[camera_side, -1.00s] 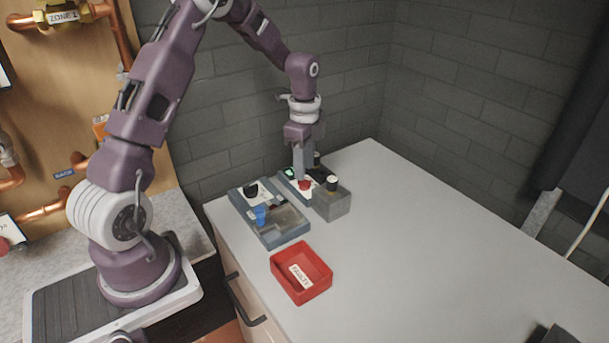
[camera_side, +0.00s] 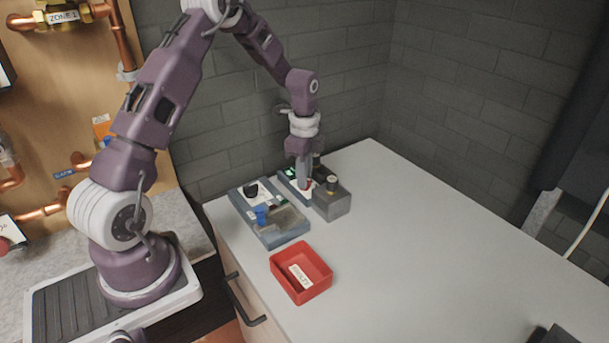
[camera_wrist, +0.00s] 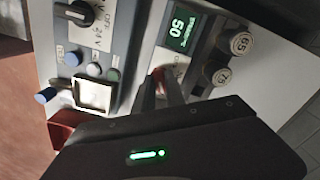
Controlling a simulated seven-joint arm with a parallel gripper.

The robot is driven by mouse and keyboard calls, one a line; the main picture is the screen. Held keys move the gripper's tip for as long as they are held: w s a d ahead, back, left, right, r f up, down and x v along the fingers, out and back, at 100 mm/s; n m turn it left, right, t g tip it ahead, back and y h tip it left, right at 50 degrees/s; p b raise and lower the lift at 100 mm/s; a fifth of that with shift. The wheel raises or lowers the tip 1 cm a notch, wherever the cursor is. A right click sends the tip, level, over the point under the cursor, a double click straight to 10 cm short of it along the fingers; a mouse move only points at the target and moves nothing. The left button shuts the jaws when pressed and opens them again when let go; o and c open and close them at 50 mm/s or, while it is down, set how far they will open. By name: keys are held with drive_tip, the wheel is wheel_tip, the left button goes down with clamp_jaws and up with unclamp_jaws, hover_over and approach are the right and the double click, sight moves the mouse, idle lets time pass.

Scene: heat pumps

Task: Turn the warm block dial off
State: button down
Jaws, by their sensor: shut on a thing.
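The warm block (camera_side: 334,206) is a grey unit at the back of the bench. Its green display, reading 50 (camera_wrist: 183,32), shows in the wrist view. Its small red dial (camera_wrist: 158,74) is mostly hidden between my fingers. My gripper (camera_side: 305,184) points down at the unit, with its fingers closed around the dial; the fingers also show in the wrist view (camera_wrist: 161,84). The dial's pointer and most of its markings are covered, so I cannot tell its setting.
Two dark round pieces with pale tops (camera_wrist: 228,57) stand on the block close beside my fingers. Left of it is a second unit with a black knob (camera_side: 250,189) and a blue part (camera_side: 261,214). A red tray (camera_side: 316,288) stands in front. The bench right is clear.

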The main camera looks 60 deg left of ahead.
drive_tip(key=n, duration=0.5)
drive_tip(key=shift+n, duration=0.3)
drive_tip(key=n, duration=0.6)
drive_tip(key=shift+r, duration=0.1)
drive_tip(key=n, duration=0.6)
drive_tip(key=shift+n, duration=0.4)
drive_tip(key=n, duration=0.5)
drive_tip(key=shift+n, duration=0.3)
drive_tip(key=c, duration=1.4)
unclamp_jaws()
